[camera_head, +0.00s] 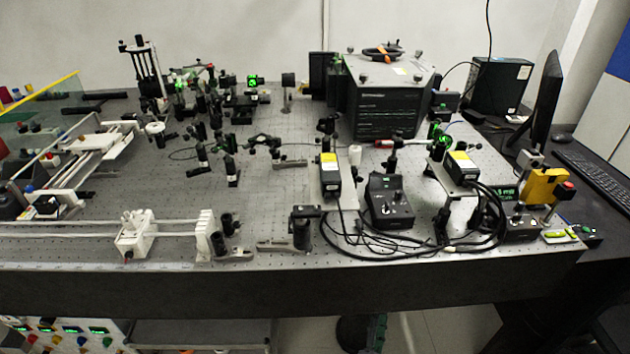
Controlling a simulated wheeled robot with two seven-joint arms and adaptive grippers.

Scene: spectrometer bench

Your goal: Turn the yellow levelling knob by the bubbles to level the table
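A small level plate (560,237) with a yellow-green bubble vial lies at the right front corner of the table (300,262). A small green round spot beside the vial may be a second bubble. The bubbles' positions are too small to read. A yellow bracket-like body (544,186) with a red button (568,190) stands just behind the level plate. I cannot clearly make out a separate yellow knob beside the vial. Neither of my grippers is in view.
A black box with knobs (391,202) and looped black cables (455,247) lie left of the level plate. A monitor (546,98) and keyboard (597,180) stand at the right. A panel with coloured knobs (68,338) is below the table at left.

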